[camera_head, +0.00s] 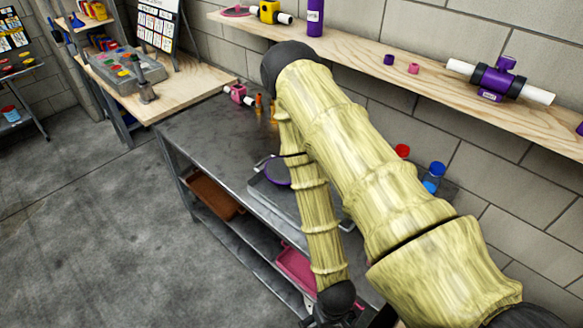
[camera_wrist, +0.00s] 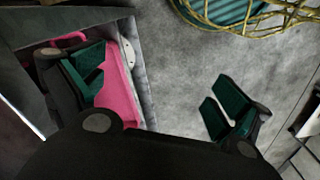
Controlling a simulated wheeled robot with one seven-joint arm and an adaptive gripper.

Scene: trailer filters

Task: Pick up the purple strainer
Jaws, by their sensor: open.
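A round purple thing (camera_head: 278,172), which looks like the strainer, lies at a grey tray (camera_head: 258,190) on the metal bench; my arm covers part of it. A purple fitting (camera_head: 493,82) with white pipe ends stands on the wall shelf at the right; I cannot tell if it is a strainer too. In the wrist view my gripper (camera_wrist: 158,92) is open and empty, its green-padded fingers wide apart. It hangs above a pink tray (camera_wrist: 120,90) and the grey floor. No purple thing shows in the wrist view.
The metal bench (camera_head: 205,128) has a lower shelf with a brown tray (camera_head: 213,195) and a pink tray. Red and blue caps (camera_head: 432,175) stand near the wall. A purple bottle (camera_head: 315,18) stands on the wall shelf (camera_head: 350,50). The floor (camera_head: 90,220) at left is clear.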

